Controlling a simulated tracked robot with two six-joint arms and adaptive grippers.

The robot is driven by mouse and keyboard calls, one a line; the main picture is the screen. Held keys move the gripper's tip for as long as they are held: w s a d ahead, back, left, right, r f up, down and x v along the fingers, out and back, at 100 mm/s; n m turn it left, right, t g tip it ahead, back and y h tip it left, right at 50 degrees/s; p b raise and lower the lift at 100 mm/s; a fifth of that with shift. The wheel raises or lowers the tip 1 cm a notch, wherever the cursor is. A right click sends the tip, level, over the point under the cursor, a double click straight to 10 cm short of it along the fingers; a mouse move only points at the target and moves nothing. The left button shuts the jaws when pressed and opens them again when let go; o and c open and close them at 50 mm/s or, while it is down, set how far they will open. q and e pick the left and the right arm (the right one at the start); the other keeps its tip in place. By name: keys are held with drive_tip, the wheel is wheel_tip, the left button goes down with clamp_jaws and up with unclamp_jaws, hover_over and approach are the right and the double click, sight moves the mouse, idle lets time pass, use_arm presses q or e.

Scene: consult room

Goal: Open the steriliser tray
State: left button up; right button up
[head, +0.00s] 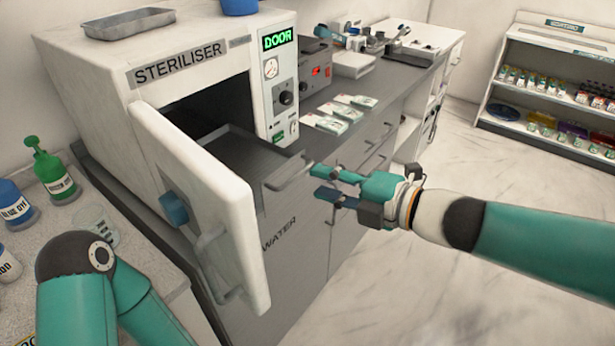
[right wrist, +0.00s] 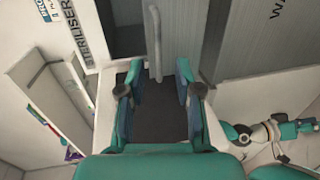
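The steriliser (head: 110,80) is a white box with its door (head: 205,200) swung open toward me. Inside the opening is a dark grey tray (head: 238,150) with a pale bar handle (head: 290,172) at its front. The handle also shows in the right wrist view (right wrist: 156,42), lined up between the fingers. My right gripper (head: 316,181) is open, with its teal fingertips just to the right of the handle; the right wrist view shows its two fingers apart (right wrist: 158,85). They do not appear closed on anything.
The open door with its blue knob (head: 174,208) stands left of the tray. Green (head: 55,172) and blue (head: 14,205) bottles and a clear beaker (head: 97,226) stand at left. Packets (head: 340,112) lie on the counter. Floor to the right is clear.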

drive_tip(key=v, duration=0.6)
drive_tip(key=shift+s+d, duration=0.2)
wheel_tip(320, 180, down, 28)
drive_tip(key=m+g+h+p, duration=0.2)
drive_tip(key=m+g+h, duration=0.1)
drive_tip(key=m, duration=0.9)
drive_tip(key=s+d+f+m+g+h, duration=0.2)
drive_tip(key=s+f+m+g, duration=0.1)
drive_tip(key=s+f+m, duration=0.5)
drive_tip(key=s+d+f+m+g+h, duration=0.1)
drive_tip(key=s+f+m+g+h, duration=0.1)
drive_tip(key=s+f+m, duration=0.6)
drive_tip(key=f+m+h, duration=0.1)
drive_tip(key=m, duration=0.1)
drive_tip(key=shift+s+d+f+m+g, duration=0.3)
drive_tip(key=shift+d+m+g, duration=0.1)
